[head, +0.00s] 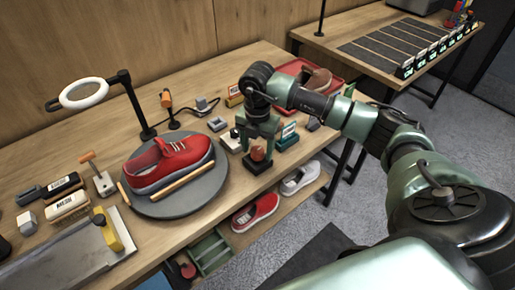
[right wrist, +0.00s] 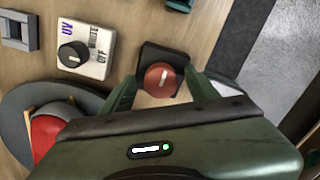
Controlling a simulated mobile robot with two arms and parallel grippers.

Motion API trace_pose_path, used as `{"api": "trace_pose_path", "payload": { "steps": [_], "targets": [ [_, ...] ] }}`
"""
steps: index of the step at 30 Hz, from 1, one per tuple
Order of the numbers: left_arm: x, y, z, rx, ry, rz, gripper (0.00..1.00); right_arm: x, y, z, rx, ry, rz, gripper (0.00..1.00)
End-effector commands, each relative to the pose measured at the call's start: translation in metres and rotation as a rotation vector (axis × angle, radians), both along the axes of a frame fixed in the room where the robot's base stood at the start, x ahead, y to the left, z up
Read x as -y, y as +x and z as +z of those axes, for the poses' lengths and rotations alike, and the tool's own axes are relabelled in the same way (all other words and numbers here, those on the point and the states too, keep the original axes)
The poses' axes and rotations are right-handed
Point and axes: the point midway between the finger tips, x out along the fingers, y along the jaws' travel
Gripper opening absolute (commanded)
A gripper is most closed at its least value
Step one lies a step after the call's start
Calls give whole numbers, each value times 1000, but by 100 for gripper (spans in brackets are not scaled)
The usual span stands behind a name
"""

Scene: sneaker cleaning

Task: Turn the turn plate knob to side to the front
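The turn plate knob (right wrist: 160,79) is a round red knob with a pale pointer line, set on a black base. In the head view the red knob (head: 257,155) is near the table's front edge. My right gripper (head: 258,148) is over it, pointing down. In the right wrist view its green fingers stand on either side of the knob, with a visible gap on both sides, so it looks open. The grey round turn plate (head: 205,192) carries a red sneaker (head: 170,160) and a wooden stick. My left gripper is not in view.
A white box with a black knob (right wrist: 73,53), marked UV, WHITE and OFF, sits close to the left of the red knob. A ring lamp (head: 84,93), brushes and small boxes stand around the plate. Shoes (head: 255,212) lie on a lower shelf.

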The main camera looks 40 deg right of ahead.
Motion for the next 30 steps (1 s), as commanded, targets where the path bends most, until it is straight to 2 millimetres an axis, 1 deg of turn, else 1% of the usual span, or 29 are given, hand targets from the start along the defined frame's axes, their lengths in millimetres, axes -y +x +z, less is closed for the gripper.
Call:
{"api": "trace_pose_path", "payload": {
  "steps": [8, 11, 14, 21, 25, 30],
  "targets": [
    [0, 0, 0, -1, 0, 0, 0, -1, -1, -1, -3, 2, 2, 59],
    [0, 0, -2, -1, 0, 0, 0, -1, 0, 4, -1, 2, 2, 59],
    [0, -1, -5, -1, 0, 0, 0, 0, 0, 18, 1, 1, 2, 59],
    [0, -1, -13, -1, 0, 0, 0, 0, 0, 58, 2, 1, 1, 59],
    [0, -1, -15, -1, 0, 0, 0, 0, 0, 72, -1, 1, 1, 59],
    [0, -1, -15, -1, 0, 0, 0, 0, -1, 78, -2, 0, 1, 59]
  ]
}}
